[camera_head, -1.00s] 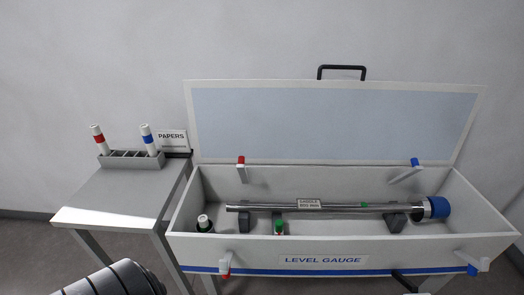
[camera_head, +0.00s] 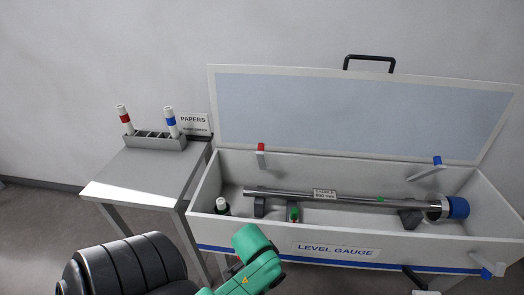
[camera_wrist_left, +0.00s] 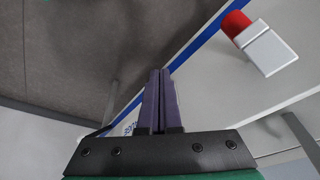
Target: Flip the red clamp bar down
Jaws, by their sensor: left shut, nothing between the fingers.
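The level gauge (camera_head: 350,197) lies in supports inside the open white case (camera_head: 290,225). A grey clamp bar with a red tip (camera_head: 261,158) stands on the case's back wall, left side. In the left wrist view, a grey bar with a red end (camera_wrist_left: 270,52) sits against the white case wall. In the head view, my green arm covers the left part of the front wall, where a red-tipped bar showed earlier. My left gripper (camera_wrist_left: 157,73) is shut and empty, left of and apart from the red-ended bar. My right gripper is not in view.
The raised lid (camera_head: 360,112) stands behind. A side table (camera_head: 140,180) on the left holds a rack (camera_head: 152,142) with two tubes.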

